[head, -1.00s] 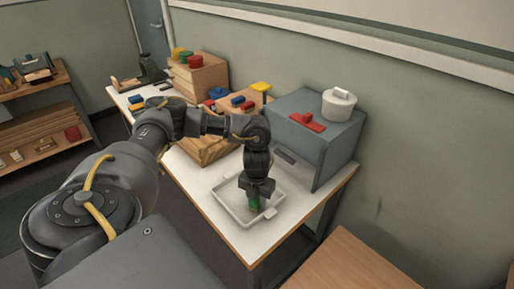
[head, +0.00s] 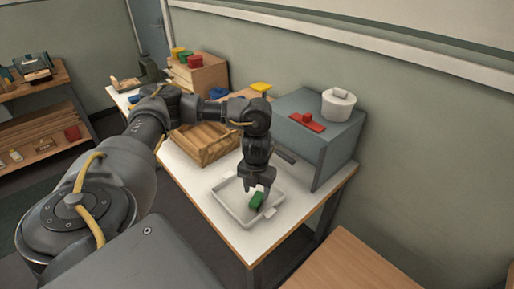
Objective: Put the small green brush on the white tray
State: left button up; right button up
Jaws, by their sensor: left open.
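The small green brush (head: 257,200) lies in the white tray (head: 229,207), tilted across its right part. The tray sits on the white table top near the front corner. My left gripper (head: 257,190) is open just above the brush, its fingers pointing down, and partly hides the brush's upper end. I cannot tell whether a fingertip still touches it. My right gripper is not in view.
A grey box (head: 318,148) stands behind the tray, with a red brush (head: 307,122) and a white lidded pot (head: 339,104) on top. A wooden crate (head: 204,148) stands left of it. A bare wooden table (head: 345,265) is at the lower right.

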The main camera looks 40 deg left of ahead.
aim_at(257, 199)
pick_arm(q)
notch_tip(257, 199, up, 7)
jog(key=shift+p, duration=0.45)
jog(key=shift+f, duration=0.1)
